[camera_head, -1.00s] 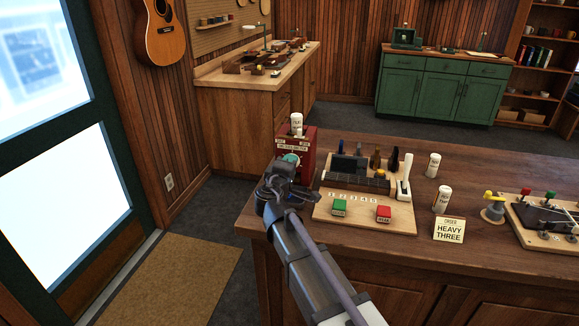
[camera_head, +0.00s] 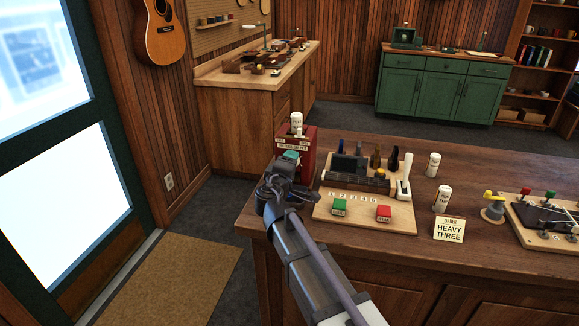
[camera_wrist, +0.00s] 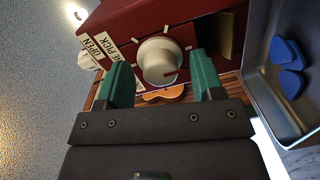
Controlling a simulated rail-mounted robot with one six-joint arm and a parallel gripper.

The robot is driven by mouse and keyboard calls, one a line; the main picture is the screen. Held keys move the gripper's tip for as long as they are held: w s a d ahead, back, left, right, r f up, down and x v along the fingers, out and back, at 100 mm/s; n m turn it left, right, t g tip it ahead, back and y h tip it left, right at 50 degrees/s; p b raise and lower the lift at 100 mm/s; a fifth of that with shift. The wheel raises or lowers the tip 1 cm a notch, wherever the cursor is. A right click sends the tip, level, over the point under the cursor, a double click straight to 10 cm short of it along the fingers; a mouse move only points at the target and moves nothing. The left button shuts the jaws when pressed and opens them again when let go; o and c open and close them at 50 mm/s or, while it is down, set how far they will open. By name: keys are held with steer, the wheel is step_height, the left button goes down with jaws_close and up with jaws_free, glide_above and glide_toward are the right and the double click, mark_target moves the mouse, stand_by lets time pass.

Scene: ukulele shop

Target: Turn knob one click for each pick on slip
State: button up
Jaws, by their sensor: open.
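The order slip (camera_head: 449,230) stands on the counter and reads "ORDER HEAVY THREE". The red pick box (camera_head: 308,158) is at the counter's left end. In the wrist view its red front (camera_wrist: 150,20) carries a round white knob (camera_wrist: 157,58) with a dark red pointer mark and white tick marks around it. My gripper (camera_wrist: 161,62) is open, its teal fingers on either side of the knob with gaps showing. I cannot tell how deep they reach around it. In the head view my gripper (camera_head: 289,158) is at the box's front, hiding the knob.
A metal tray (camera_wrist: 258,70) holding two blue picks (camera_wrist: 287,51) is right of the knob in the wrist view. A wooden board (camera_head: 363,220) with green and red buttons lies right of my arm. White canisters (camera_head: 433,164) stand farther right.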

steer(key=v, duration=1)
steer(key=shift+s, duration=0.4)
steer(key=shift+a, duration=0.1)
